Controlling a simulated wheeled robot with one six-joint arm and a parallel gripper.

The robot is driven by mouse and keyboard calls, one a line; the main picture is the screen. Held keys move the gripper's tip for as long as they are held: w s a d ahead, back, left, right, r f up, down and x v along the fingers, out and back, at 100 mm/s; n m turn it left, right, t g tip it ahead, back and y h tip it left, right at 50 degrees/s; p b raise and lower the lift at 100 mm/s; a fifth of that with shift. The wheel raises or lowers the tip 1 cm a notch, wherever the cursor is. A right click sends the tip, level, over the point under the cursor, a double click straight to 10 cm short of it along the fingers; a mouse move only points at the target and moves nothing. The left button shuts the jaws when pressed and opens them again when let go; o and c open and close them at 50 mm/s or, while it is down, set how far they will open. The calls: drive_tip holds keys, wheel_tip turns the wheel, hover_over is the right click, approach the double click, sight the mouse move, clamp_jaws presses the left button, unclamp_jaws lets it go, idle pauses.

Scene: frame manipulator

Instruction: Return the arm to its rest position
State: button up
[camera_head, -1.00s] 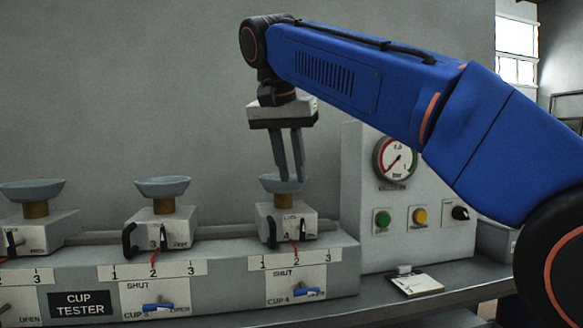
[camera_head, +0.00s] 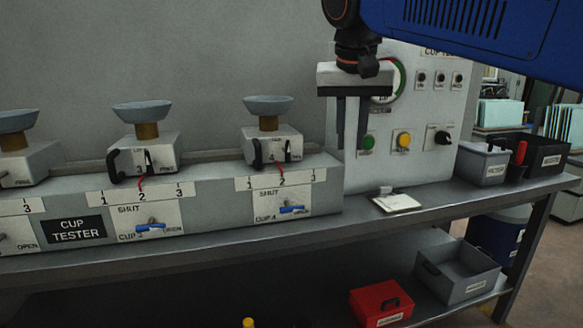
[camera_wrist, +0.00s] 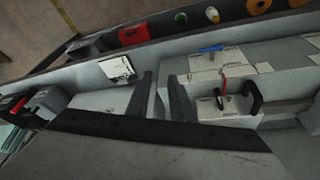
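My gripper (camera_head: 351,145) hangs below my blue arm at the upper right of the head view, fingers pointing down. It is in front of the control panel and to the right of the nearest cup station (camera_head: 270,146). The two fingers stand apart with a gap between them, and nothing is held. In the wrist view the fingers (camera_wrist: 160,95) are also apart and empty, with the cup station's black handle (camera_wrist: 252,98) to their right.
The cup tester bench (camera_head: 330,195) carries several grey cups. The control panel (camera_head: 440,120) has a gauge partly hidden by my gripper. A notepad (camera_head: 398,203) lies on the bench. Grey bins (camera_head: 485,162) stand at right. A red box (camera_head: 381,303) is on the lower shelf.

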drive_tip(key=s+d+f, duration=0.5)
drive_tip(key=s+f, duration=0.2)
drive_tip(key=f, duration=0.4)
drive_tip(key=s+d+f+n, duration=0.1)
drive_tip(key=s+d+f, duration=0.5)
drive_tip(key=f, duration=0.5)
drive_tip(key=s+d+f+y, duration=0.1)
drive_tip(key=s+d+f, duration=0.5)
drive_tip(key=f, duration=0.5)
drive_tip(key=shift+s+f+n+t, duration=0.3)
drive_tip(key=shift+s+f+t, duration=0.1)
drive_tip(key=shift+s, duration=0.65)
